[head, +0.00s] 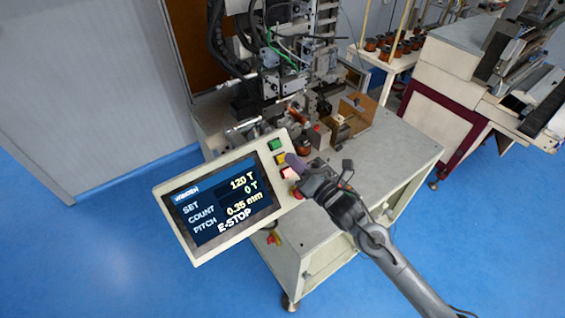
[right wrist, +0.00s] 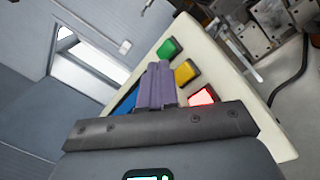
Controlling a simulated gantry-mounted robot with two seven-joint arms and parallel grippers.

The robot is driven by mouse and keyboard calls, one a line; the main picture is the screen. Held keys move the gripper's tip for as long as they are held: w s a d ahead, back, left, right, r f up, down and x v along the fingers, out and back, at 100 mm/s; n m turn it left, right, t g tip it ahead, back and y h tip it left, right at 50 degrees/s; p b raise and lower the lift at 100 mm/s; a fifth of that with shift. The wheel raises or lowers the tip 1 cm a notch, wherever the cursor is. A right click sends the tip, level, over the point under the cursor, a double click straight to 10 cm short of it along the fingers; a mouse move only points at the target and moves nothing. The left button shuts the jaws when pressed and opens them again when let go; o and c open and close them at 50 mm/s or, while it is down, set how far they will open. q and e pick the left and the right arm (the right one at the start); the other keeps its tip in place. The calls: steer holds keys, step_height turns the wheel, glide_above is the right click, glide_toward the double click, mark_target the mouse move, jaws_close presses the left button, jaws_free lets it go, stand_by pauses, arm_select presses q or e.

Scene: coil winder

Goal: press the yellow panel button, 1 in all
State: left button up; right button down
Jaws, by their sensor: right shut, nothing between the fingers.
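The control panel (head: 239,156) is a cream box with a dark screen (head: 220,206) reading SET 120 T, COUNT 0 T, PITCH 0.35 mm and E-STOP. Its buttons stand in a column at the screen's right. The yellow button (head: 280,158) is in the middle, also plain in the right wrist view (right wrist: 187,72). The green button (head: 274,145) is above it and the glowing red button (head: 289,173) below. My right gripper (head: 293,160) is shut and empty, its purple fingertips close beside the yellow button. In the right wrist view the fingers (right wrist: 157,82) leave the yellow button uncovered; I cannot tell contact.
The coil winder (head: 285,70) stands on a grey-topped bench (head: 400,150) behind the panel. Another machine (head: 455,85) and a shelf with copper spools (head: 385,50) stand at the back right. Blue floor (head: 90,250) is clear at the left.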

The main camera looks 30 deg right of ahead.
mark_target(282, 158)
steer(key=shift+w+f+b, duration=0.35)
steer(key=shift+w+f, duration=0.15)
steer(key=shift+w, duration=0.1)
stand_by(0.7)
stand_by(0.7)
steer(key=shift+w+f, duration=0.1)
steer(key=shift+f, duration=0.05)
steer(key=shift+w+f+b, duration=0.2)
steer(key=shift+w+b, duration=0.05)
steer(key=shift+b, duration=0.1)
